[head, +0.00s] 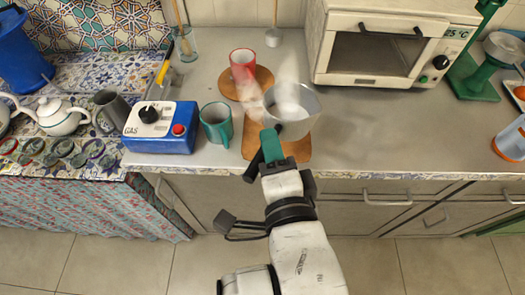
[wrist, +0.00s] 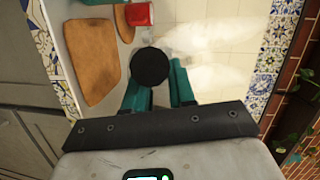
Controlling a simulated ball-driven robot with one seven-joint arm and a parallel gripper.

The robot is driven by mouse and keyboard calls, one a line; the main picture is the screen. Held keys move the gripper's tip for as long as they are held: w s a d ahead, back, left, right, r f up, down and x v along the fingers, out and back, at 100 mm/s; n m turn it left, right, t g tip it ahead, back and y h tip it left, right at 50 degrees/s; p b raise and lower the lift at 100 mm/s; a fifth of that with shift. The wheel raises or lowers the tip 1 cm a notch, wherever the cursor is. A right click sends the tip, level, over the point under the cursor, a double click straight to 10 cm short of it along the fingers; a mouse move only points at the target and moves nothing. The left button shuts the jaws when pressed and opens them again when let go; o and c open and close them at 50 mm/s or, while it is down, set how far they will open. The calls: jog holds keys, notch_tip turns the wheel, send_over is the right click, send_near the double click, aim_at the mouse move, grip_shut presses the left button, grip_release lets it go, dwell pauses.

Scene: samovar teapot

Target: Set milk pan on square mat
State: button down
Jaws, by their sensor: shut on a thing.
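A grey metal milk pan (head: 291,104) with pale steam around it is at the end of my arm in the head view. My gripper (head: 271,145) has teal fingers and is shut on the pan's handle side. In the wrist view the fingers (wrist: 160,92) flank a black round shape, likely the handle end; the pan's bowl cannot be made out there. The brown square mat (head: 297,149) lies on the counter, partly hidden behind my gripper and the pan. It shows bare in the wrist view (wrist: 95,72), left of the fingers. Contact between pan and mat cannot be told.
A green mug (head: 216,123) and a blue gas box (head: 160,127) stand left. A white oven (head: 390,45) stands back right. Counter right of the pan is clear.

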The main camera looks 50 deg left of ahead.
jog(key=w+a+f, duration=0.2)
jog(key=a+f, duration=0.2)
jog(key=f, duration=0.5)
jog(key=shift+a+b, duration=0.35)
jog(key=shift+b, duration=0.05)
jog(key=c, duration=0.9)
grip_release()
jog(key=shift+s, duration=0.1)
jog(key=shift+c, duration=0.2)
jog(key=b+v, duration=0.1)
jog(key=v, duration=1.1)
